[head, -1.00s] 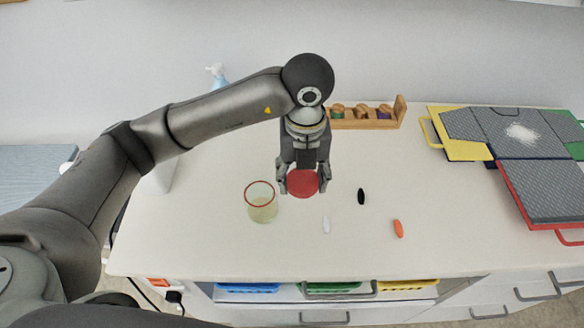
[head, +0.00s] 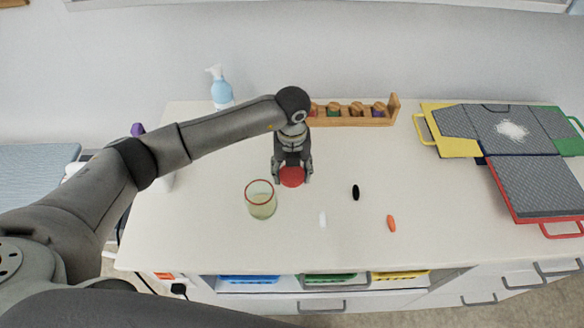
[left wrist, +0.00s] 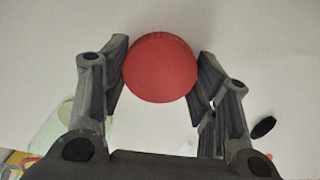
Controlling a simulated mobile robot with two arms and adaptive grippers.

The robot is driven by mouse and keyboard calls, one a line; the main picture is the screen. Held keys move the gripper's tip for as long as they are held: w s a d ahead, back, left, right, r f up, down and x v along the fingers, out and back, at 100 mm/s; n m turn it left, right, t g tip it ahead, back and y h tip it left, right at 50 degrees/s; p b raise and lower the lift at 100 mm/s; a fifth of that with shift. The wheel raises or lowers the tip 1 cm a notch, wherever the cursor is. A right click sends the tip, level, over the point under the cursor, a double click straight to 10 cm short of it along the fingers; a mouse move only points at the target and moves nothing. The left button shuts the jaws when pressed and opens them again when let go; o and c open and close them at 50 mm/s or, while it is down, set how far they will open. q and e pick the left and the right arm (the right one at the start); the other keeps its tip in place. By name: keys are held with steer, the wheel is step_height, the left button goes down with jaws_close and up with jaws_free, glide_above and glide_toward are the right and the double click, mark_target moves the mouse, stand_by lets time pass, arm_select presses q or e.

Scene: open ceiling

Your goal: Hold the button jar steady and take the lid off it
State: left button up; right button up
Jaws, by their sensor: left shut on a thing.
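The button jar (head: 261,204), clear with a red rim and pale yellow-green contents, stands upright and open on the white table. The round red lid (head: 292,177) is off the jar, to its right. My left gripper (head: 292,176) is shut on the lid's sides. In the left wrist view the lid (left wrist: 160,68) sits between the two fingers (left wrist: 160,75), and part of the jar (left wrist: 52,140) shows at lower left. I cannot tell whether the lid touches the table. My right gripper is not in view, and nothing is seen holding the jar.
A black (head: 355,192), a white (head: 322,219) and an orange piece (head: 391,223) lie right of the jar. A wooden rack (head: 350,118) and a blue pump bottle (head: 221,90) stand behind. A hinged folding board (head: 500,130) fills the right. Bare table lies between.

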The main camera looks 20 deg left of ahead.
arm_select(q)
steer(key=shift+f, duration=0.15)
steer(key=o, duration=1.1)
